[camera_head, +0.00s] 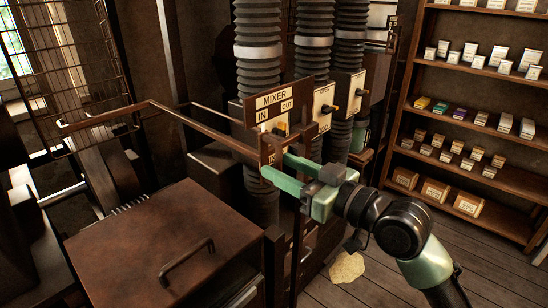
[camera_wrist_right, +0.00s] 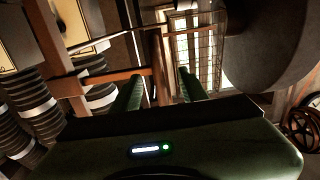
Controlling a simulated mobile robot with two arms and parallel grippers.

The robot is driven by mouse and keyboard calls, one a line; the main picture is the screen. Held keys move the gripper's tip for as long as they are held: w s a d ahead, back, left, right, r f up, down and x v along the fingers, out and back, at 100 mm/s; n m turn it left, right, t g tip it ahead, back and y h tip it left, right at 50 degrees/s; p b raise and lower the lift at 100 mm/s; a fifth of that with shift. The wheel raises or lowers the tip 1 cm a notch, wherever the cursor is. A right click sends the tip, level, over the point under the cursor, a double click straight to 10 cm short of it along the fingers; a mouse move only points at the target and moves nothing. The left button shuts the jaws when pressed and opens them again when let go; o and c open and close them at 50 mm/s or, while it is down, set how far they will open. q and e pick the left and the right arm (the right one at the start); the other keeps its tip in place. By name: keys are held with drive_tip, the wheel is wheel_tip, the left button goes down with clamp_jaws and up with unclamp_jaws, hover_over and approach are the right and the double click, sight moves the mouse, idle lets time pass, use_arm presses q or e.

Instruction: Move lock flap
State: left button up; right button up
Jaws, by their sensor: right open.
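A small upright brown plate (camera_head: 268,149), perhaps the lock flap, stands below the MIXER sign (camera_head: 272,101) marked IN and OUT. I cannot tell for certain that it is the flap. A long brown bar (camera_head: 195,131) runs from the wire mesh guard to this plate. My right gripper (camera_head: 274,164) has its green fingers apart, at the lower edge of the plate. In the right wrist view the open fingers (camera_wrist_right: 160,88) point toward a brown upright with nothing visibly held. Whether they touch the plate is unclear. My left gripper is not in view.
A brown metal box with a handle (camera_head: 187,263) stands at the front left. Black ribbed columns (camera_head: 258,60) rise behind the sign. A wooden shelf (camera_head: 475,80) with small boxes fills the right. The floor (camera_head: 400,280) there is mostly clear.

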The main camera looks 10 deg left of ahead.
clamp_jaws()
drive_tip(key=shift+w+d+f+b, duration=0.1)
drive_tip(key=shift+w+d+b, duration=0.6)
drive_tip(key=shift+w, duration=0.25)
drive_tip(key=shift+w+d+f+b, duration=0.1)
drive_tip(key=shift+w+d+b, duration=0.55)
drive_tip(key=shift+w, duration=0.3)
drive_tip(key=shift+w+d+b, duration=0.55)
drive_tip(key=shift+w+d, duration=0.2)
drive_tip(key=shift+w, duration=0.2)
unclamp_jaws()
drive_tip(key=shift+s+a+r, duration=0.1)
drive_tip(key=shift+s+r, duration=0.05)
drive_tip(key=b+v, duration=0.2)
drive_tip(key=v, duration=0.7)
